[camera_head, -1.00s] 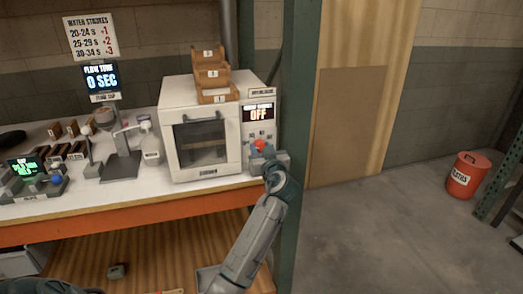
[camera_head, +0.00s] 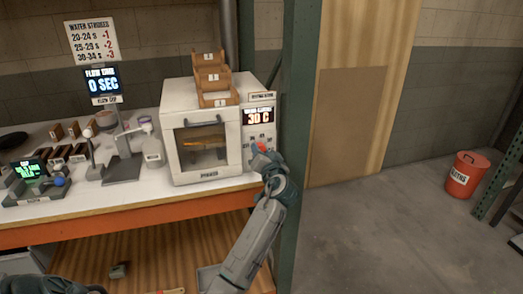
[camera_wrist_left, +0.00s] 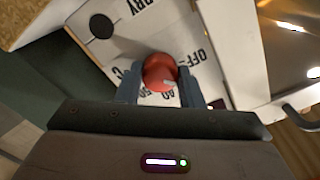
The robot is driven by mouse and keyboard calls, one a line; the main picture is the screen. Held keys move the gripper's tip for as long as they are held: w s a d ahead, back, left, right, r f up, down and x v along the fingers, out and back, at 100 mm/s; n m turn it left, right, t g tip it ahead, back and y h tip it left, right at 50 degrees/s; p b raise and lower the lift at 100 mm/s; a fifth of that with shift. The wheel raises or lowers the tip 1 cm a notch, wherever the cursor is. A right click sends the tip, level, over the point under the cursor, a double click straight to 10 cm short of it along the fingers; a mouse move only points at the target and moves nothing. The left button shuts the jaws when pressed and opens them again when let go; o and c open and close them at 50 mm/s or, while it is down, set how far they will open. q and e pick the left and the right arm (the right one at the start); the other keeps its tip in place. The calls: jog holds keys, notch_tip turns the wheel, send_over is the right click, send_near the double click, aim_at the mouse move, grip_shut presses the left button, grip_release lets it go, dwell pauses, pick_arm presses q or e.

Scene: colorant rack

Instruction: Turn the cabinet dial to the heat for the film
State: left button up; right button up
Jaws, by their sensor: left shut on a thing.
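The white cabinet (camera_head: 207,150) stands at the right end of the bench, its door shut and an orange glow behind the window. Its display (camera_head: 258,117) reads 30 C. The red dial (camera_head: 261,147) is low on its right-hand panel. In the left wrist view the round red dial (camera_wrist_left: 159,72) has a pale pointer mark and sits between the two fingers. My left gripper (camera_wrist_left: 160,88) is shut on it; in the head view the gripper (camera_head: 266,158) partly hides the dial. Printed labels, including OFF, surround the dial. My right gripper is not in view.
Stacked wooden trays (camera_head: 212,80) stand on the cabinet. A green post (camera_head: 295,120) rises close to the right of my left arm. A flow tap (camera_head: 122,155) and a white bottle (camera_head: 152,150) stand left of the cabinet. A red bin (camera_head: 465,175) is on the floor.

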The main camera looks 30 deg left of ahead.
pick_arm(q)
jog(key=shift+r+m, duration=0.1)
jog(key=shift+m, duration=0.5)
jog(key=m+p, duration=0.2)
jog(key=m, duration=0.1)
jog(key=shift+m, duration=0.3)
jog(key=m+p, duration=0.3)
jog(key=m, duration=0.1)
jog(key=shift+m+p, duration=0.45)
jog(key=shift+m, duration=0.55)
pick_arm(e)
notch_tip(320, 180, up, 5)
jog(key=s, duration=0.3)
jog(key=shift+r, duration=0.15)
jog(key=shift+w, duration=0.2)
pick_arm(q)
jog(key=o, duration=1)
